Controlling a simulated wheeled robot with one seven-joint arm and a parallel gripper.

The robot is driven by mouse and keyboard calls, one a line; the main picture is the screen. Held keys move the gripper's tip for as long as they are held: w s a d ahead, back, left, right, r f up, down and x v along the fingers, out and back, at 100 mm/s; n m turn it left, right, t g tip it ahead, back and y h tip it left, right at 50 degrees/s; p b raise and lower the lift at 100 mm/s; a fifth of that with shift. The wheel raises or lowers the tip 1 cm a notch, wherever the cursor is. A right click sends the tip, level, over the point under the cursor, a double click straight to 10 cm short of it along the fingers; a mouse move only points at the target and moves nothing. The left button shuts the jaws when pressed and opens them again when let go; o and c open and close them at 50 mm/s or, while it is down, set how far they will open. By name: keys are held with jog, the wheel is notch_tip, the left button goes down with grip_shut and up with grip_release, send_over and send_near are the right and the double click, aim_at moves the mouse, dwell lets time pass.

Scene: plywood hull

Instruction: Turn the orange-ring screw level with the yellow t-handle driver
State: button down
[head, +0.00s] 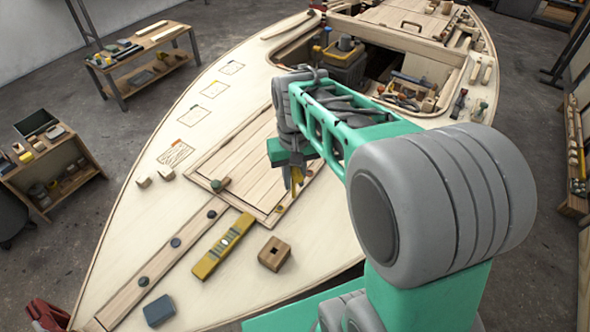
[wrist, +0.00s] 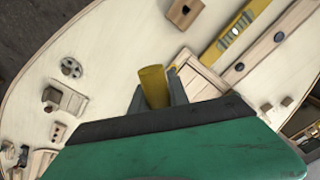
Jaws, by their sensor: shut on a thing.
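My gripper (head: 294,184) is over the deck near the front right corner of the wooden hatch panel. It is shut on the yellow t-handle driver (wrist: 153,84). In the wrist view the yellow handle end sticks up between the two dark fingers; its shaft and tip are hidden. A small yellow-orange edge (wrist: 172,70) shows just beside the right finger; I cannot tell whether it is the orange ring. The screw with the orange ring is not clearly seen. Dark round screw heads (head: 175,242) sit along the wooden plank left of my gripper.
A yellow spirit level (head: 223,245) lies beside the plank. A wooden block with a hole (head: 274,254) and a blue-grey block (head: 159,311) are on the front deck. An open hatch with tools and a toolbox (head: 343,68) lies behind my arm. Bare deck surrounds the blocks.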

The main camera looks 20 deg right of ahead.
jog(key=w+d+f+m+p, duration=0.2)
jog(key=w+d+f, duration=0.3)
jog(key=d+f, duration=0.3)
jog(key=w+d+r+n, duration=0.3)
jog(key=w+n, duration=0.1)
jog(key=w, duration=0.6)
jog(key=shift+d+f+b, duration=0.1)
jog(key=shift+f+b, duration=1.6)
jog(key=shift+f, duration=1)
